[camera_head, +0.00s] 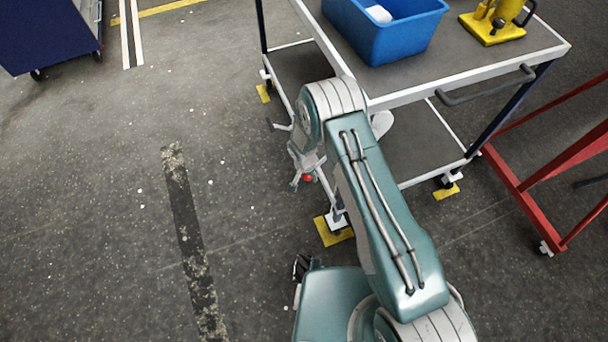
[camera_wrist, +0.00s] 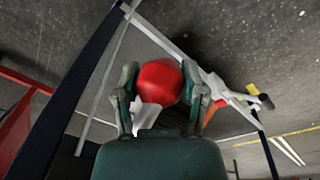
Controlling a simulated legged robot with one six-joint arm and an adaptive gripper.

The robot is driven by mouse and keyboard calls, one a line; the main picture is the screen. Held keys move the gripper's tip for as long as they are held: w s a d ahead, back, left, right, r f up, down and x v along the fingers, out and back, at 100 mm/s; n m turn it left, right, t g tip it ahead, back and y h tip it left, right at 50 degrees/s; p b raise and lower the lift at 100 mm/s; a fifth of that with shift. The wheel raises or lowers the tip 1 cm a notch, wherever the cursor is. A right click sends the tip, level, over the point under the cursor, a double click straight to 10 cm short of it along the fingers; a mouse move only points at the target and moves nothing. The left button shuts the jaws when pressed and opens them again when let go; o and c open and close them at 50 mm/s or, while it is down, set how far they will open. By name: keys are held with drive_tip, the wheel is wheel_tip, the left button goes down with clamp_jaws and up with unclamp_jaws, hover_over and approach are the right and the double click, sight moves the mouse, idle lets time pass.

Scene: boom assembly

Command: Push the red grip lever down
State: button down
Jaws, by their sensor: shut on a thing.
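A round red knob, the red grip of the lever (camera_wrist: 160,82), sits between the two fingers of my gripper (camera_wrist: 160,78) in the wrist view. The fingers are shut on it from both sides. In the head view, my gripper (camera_head: 304,180) hangs beside the cart's near left leg, and a small piece of the red grip (camera_head: 309,178) shows there. A pale part shows just below the knob in the wrist view. The rest of the lever is mostly hidden by my gripper and arm.
The grey cart (camera_head: 424,140) carries a blue bin (camera_head: 385,32) and a yellow device (camera_head: 494,24). Yellow pads (camera_head: 322,230) lie under its wheels. A red frame (camera_head: 540,185) stands at right. A dark blue cabinet (camera_head: 45,35) stands far left. The left floor is clear.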

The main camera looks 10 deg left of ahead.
sight(319, 164)
drive_tip(key=w+d+f+t+h, duration=0.2)
drive_tip(key=w+d+h, duration=0.1)
drive_tip(key=d+h, duration=0.1)
drive_tip(key=shift+d+f, duration=0.2)
drive_tip(key=shift+d, duration=0.2)
idle(0.4)
drive_tip(key=shift+t, duration=0.3)
drive_tip(key=shift+c, duration=0.7)
unclamp_jaws()
drive_tip(key=shift+s+d, duration=0.1)
drive_tip(key=v, duration=1.2)
drive_tip(key=shift+f, duration=0.1)
